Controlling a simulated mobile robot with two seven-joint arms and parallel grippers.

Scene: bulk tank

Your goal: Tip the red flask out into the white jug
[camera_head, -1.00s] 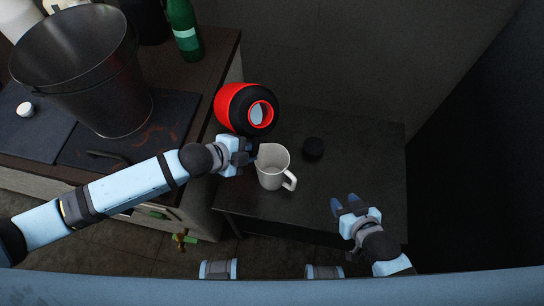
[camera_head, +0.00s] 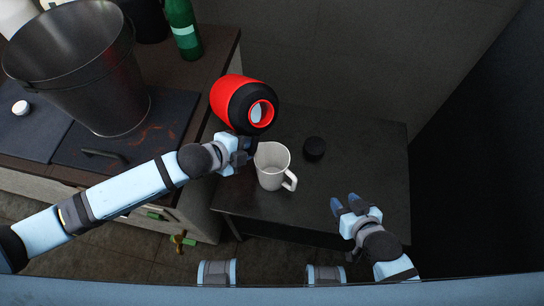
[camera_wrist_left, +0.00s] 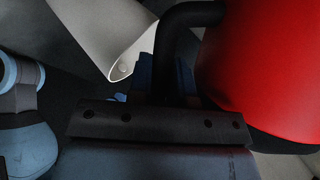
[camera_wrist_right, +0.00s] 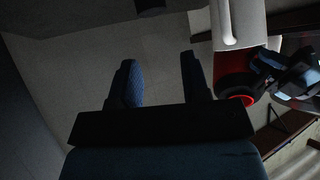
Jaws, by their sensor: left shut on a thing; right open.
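The red flask (camera_head: 228,95) has black ends and a red-rimmed open mouth. It is tilted well over above the small table, mouth facing the front right. My left gripper (camera_head: 248,148) is shut on its black handle (camera_wrist_left: 178,35); the flask's red body (camera_wrist_left: 265,65) fills the right of the left wrist view. The white jug (camera_head: 270,178) stands upright on the table just below and right of the flask's mouth. No stream shows, and the jug's contents cannot be made out. My right gripper (camera_head: 344,203) is open and empty, right of the jug; its fingers (camera_wrist_right: 162,82) stand apart.
A round black cap (camera_head: 314,148) lies on the dark table (camera_head: 365,160) behind the jug. On the counter at left stand a dark bucket (camera_head: 105,95), a green bottle (camera_head: 184,30) and a small white lid (camera_head: 21,108). The table's right side is clear.

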